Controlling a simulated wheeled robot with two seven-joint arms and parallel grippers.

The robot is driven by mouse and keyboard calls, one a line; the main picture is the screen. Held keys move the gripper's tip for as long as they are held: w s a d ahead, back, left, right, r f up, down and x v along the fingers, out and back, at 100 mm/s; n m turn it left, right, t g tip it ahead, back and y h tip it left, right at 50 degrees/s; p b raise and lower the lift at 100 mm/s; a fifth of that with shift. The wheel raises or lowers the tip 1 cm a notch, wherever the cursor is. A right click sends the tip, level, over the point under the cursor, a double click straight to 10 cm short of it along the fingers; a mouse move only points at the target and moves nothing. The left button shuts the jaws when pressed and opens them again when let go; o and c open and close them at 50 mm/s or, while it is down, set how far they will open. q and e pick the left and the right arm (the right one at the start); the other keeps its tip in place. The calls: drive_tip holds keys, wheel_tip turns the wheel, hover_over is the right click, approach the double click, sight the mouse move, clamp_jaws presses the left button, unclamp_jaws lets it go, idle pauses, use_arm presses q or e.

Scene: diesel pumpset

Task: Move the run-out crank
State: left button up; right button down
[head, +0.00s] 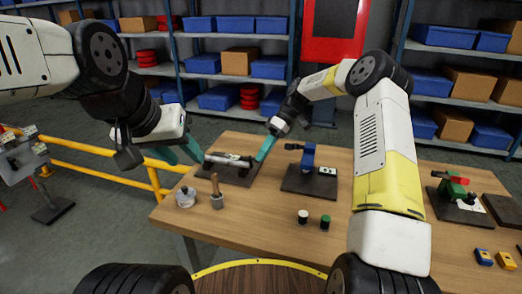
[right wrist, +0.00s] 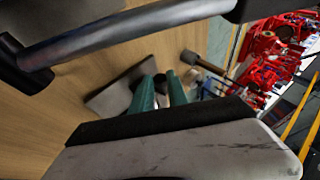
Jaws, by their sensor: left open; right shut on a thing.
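A pale grey bar with dark ends, which I take to be the run-out crank (head: 230,160), is at a dark plate (head: 238,177) on the table's far left part. My right gripper (head: 262,154) has its teal fingers at the right end of this bar and is shut on it. In the right wrist view the right gripper's fingers (right wrist: 160,85) point at the dark plate (right wrist: 118,92); the held part is mostly hidden. My left gripper (head: 188,160) is open, its teal fingers just left of the bar's left end.
A blue device (head: 308,156) on a dark plate stands right of the bar. A yellow rail (head: 100,175) runs beyond the table's left.

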drive_tip(key=shift+w+d+f+m+g+y, duration=0.2)
drive_tip(key=shift+w+g+y, duration=0.15)
drive_tip(key=shift+g, duration=0.35)
drive_tip(key=shift+w+d+f+m+g+y, duration=0.1)
drive_tip(key=shift+w+m+g+y, duration=0.15)
drive_tip(key=shift+w+g, duration=0.35)
drive_tip(key=shift+s, duration=0.15)
drive_tip(key=c, duration=1.3)
unclamp_jaws()
drive_tip(key=shift+r, duration=0.1)
drive_tip(key=shift+s, duration=0.1)
drive_tip(key=s+a+f+n+t+h, duration=0.1)
drive_tip(key=s+a+n+t+h, duration=0.2)
drive_tip(key=s+t, duration=0.5)
drive_tip(key=d+r+t+h, duration=0.1)
drive_tip(key=d+r+t, duration=0.1)
drive_tip(key=r, duration=0.5)
drive_tip(key=shift+w+d, duration=0.4)
drive_tip(key=shift+d, duration=0.45)
